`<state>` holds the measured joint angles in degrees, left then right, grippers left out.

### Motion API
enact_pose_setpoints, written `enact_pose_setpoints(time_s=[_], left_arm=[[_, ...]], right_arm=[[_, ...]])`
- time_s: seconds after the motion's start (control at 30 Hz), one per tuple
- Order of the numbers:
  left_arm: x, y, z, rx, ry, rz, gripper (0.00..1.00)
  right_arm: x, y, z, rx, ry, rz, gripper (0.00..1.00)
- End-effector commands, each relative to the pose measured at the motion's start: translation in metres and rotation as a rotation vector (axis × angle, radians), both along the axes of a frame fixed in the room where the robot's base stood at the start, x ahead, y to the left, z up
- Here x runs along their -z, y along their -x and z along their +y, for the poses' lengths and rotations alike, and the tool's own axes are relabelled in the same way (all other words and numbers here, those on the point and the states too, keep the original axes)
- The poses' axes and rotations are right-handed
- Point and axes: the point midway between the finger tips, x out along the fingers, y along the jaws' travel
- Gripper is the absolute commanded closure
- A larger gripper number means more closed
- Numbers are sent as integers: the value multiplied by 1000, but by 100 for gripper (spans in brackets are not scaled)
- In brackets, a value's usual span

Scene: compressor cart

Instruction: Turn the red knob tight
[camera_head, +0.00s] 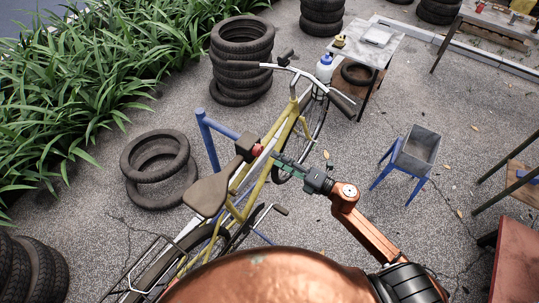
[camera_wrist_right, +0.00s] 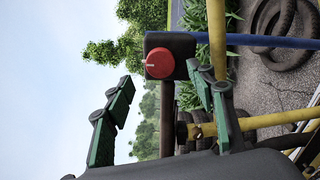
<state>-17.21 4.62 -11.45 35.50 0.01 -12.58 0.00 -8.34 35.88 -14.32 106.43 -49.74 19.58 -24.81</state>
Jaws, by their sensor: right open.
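The red knob (camera_head: 257,150) sits on a dark clamp head (camera_head: 246,146) at the end of a blue stand arm (camera_head: 222,130), beside the yellow bicycle frame. In the right wrist view the knob (camera_wrist_right: 159,64) is a round red disc with a pale mark, facing the camera. My right gripper (camera_head: 277,158) comes in from the right near the knob. In the wrist view its green fingers (camera_wrist_right: 163,88) are spread wide, one on each side of the knob's line, with nothing between them. I cannot tell whether they touch the clamp head. My left gripper is not in view.
The yellow bicycle's saddle (camera_head: 210,193) is close to the clamp, and its frame tube (camera_wrist_right: 217,45) passes beside a finger. Loose tyres (camera_head: 155,155) and a tyre stack (camera_head: 241,70) lie beyond. A grey bin (camera_head: 418,148) on blue legs stands right. Pavement between is open.

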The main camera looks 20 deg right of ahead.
Motion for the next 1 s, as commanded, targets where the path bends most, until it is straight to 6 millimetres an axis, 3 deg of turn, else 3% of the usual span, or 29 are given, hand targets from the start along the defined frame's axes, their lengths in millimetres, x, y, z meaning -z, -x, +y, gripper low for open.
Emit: enact_pose_setpoints(time_s=[0.1, 0.33, 1.0], left_arm=[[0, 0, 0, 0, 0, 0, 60], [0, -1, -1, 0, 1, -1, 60], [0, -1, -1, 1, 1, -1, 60]], right_arm=[[1, 20, -16, 2, 2, 2, 49], [0, 43, -33, 0, 1, -1, 49], [1, 46, -38, 2, -2, 3, 49]])
